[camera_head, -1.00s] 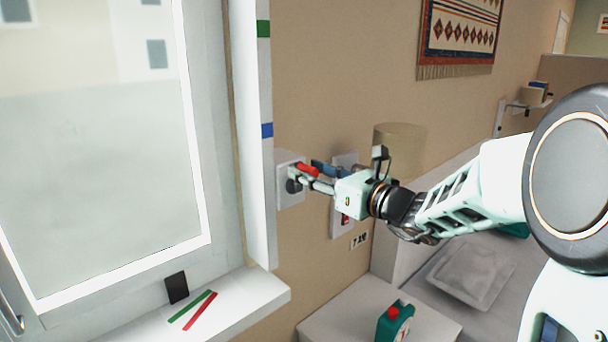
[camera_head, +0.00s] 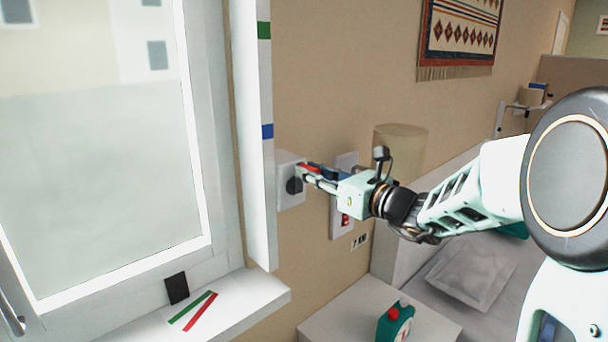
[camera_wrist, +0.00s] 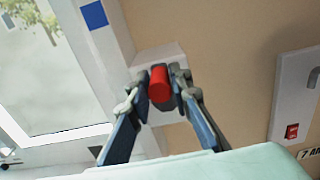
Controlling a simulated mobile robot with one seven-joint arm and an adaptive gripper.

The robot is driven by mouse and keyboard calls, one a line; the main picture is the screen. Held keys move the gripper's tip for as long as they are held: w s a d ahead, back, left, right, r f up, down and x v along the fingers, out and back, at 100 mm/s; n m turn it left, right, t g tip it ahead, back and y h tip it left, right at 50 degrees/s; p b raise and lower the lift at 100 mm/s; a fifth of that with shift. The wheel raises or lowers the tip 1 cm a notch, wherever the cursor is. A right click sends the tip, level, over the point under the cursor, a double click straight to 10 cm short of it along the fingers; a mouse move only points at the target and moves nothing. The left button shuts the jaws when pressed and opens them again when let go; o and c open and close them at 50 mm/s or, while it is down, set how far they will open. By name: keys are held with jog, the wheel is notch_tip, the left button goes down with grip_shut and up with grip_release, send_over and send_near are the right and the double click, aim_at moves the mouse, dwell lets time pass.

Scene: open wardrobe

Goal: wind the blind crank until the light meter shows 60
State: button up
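The blind crank is a pale box (camera_head: 287,203) on the wall right of the window, with a dark hub (camera_head: 294,185) and a red knob (camera_head: 307,168). My gripper (camera_head: 310,174) reaches in from the right. In the wrist view, the fingers of my gripper (camera_wrist: 160,92) are closed in on both sides of the red knob (camera_wrist: 159,84) and appear to hold it. A small card (camera_head: 360,240) below the switch panel reads "7 AM" in the wrist view (camera_wrist: 309,154). I see no readable light meter number. A small black object (camera_head: 176,289) stands on the sill.
A white panel (camera_head: 343,215) with a red switch is close right of the crank. The window frame's edge (camera_head: 262,200) stands close left. Green and red strips (camera_head: 200,312) lie on the sill. A beige lamp shade (camera_head: 400,150) is behind my gripper.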

jog(key=shift+w+d+f, duration=0.25)
jog(key=shift+w+d, duration=0.4)
jog(key=shift+f, duration=0.1)
jog(key=shift+w+d+f+b, duration=0.4)
jog(key=shift+w+d+f, duration=0.1)
jog(key=shift+w+f, duration=0.05)
jog(key=shift+w+d+f+b, duration=0.2)
jog(key=shift+f+b, duration=0.1)
jog(key=shift+f, duration=0.1)
jog(key=shift+w+d+f+b, duration=0.1)
jog(key=shift+w+f+b, duration=0.05)
jog(key=shift+f+b, duration=0.2)
